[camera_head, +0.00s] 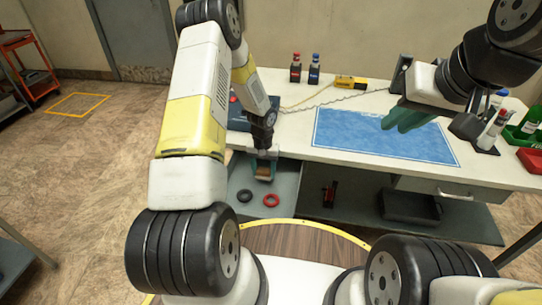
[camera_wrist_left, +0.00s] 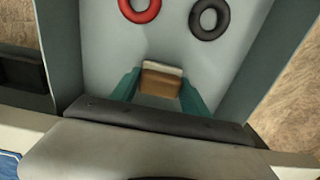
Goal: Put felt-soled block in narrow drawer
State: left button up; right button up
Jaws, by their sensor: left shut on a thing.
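The block (camera_wrist_left: 160,84) is brown with a pale layer (camera_wrist_left: 162,67) along one side, probably the felt. It sits between the teal fingers of my left gripper (camera_wrist_left: 159,92), which is shut on it. In the head view the left gripper (camera_head: 264,170) and block are low in front of the bench, over an open grey drawer-like space (camera_head: 258,213). In the left wrist view its pale floor (camera_wrist_left: 180,45) and side walls show beyond the block. I cannot tell whether the block touches the floor. My right gripper (camera_head: 405,112) is above the blue mat; its finger gap is unclear.
A red ring (camera_head: 271,200) and a black ring (camera_head: 245,196) lie on the grey floor near the block. A closed drawer with a handle (camera_head: 455,195) is under the bench at right. Bottles (camera_head: 295,68) stand at the bench's back. The blue mat (camera_head: 380,137) is clear.

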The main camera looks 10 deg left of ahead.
pick_arm(q)
jog(key=shift+f, duration=1)
jog(key=o, duration=1.3)
jog(key=shift+f, duration=0.15)
jog(key=shift+o, duration=0.2)
